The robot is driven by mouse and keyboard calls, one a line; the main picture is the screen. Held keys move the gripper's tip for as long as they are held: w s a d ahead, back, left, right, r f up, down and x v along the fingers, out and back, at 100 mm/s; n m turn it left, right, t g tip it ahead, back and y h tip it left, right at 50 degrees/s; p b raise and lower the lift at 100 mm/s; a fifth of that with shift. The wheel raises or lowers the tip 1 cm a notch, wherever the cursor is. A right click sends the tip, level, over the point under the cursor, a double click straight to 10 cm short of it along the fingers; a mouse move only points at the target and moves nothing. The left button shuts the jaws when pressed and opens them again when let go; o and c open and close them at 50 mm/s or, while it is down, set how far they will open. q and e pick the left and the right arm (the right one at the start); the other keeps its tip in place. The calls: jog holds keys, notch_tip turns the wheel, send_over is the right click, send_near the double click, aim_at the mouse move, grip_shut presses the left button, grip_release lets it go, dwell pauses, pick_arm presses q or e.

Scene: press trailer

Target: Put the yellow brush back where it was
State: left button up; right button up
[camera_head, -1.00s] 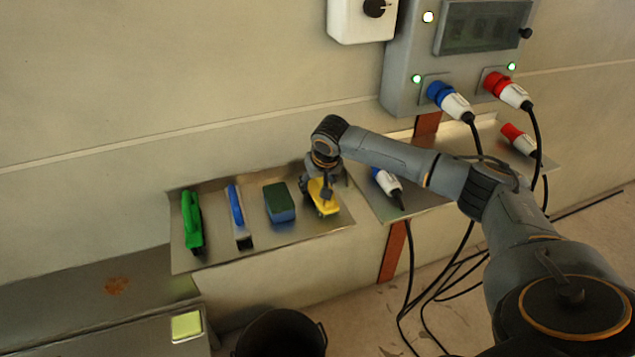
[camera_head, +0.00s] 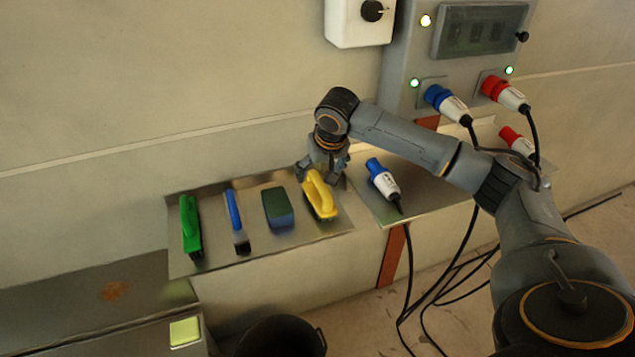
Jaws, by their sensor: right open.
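The yellow brush (camera_head: 321,196) rests on the metal shelf (camera_head: 215,262), at the right end of a row of tools, with its handle upward. My right gripper (camera_head: 318,178) is open and stands just above and behind the brush. It looks apart from the brush, though its fingertips are partly hidden behind the handle. My left gripper is not in view.
A green brush (camera_head: 191,226), a blue-handled brush (camera_head: 235,216) and a green-blue sponge (camera_head: 278,208) lie left of the yellow brush. A blue plug (camera_head: 382,180) lies on the neighbouring shelf. Cables hang at right. A black bucket (camera_head: 283,338) stands below.

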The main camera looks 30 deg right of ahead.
jog(key=shift+v, duration=1.8)
